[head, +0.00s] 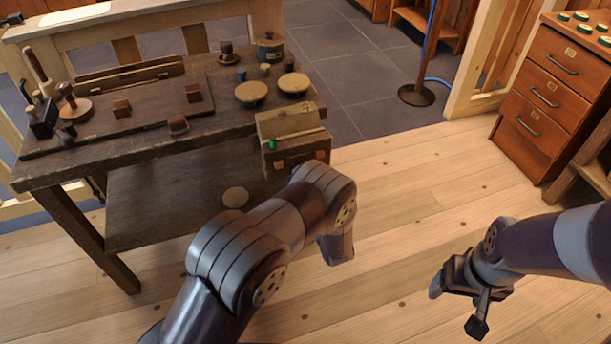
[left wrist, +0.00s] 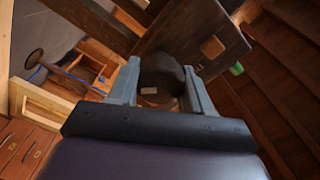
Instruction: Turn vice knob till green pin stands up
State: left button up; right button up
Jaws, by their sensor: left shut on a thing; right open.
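The vice (head: 295,150) is a wooden block with a pale top jaw at the workbench's front right corner. The green pin (head: 272,144) is small on its front left; it also shows in the left wrist view (left wrist: 236,69), right of the fingers. I cannot tell its exact tilt. The dark round vice knob (left wrist: 160,75) sits between the fingers of my left gripper (left wrist: 161,86), which is shut on it. In the head view my left arm hides the knob and this gripper. My right gripper (head: 457,308) is open and empty above the floor at lower right.
The dark workbench (head: 225,115) holds round pale-topped spools (head: 251,92), small wooden blocks (head: 122,109) and upright tools at left. A drawer cabinet (head: 560,90) stands at right and a stand base (head: 417,95) behind. The plank floor between is clear.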

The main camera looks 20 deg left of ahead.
pick_arm(q)
jog(key=m, duration=0.1)
jog(key=m+p, duration=0.1)
jog(key=m, duration=0.2)
jog(key=shift+s+f, duration=0.2)
jog(key=shift+f, duration=0.05)
jog(key=shift+m+p, duration=0.5)
jog(key=shift+m, duration=0.6)
jog(key=shift+f+m, duration=0.1)
jog(key=shift+m, duration=0.2)
jog(key=o, duration=1)
jog(key=shift+o, duration=0.2)
jog(key=shift+r, duration=0.2)
jog(key=p+v, duration=0.1)
jog(key=v, duration=1.1)
jog(key=shift+s+d, duration=0.15)
jog(key=shift+s, duration=0.1)
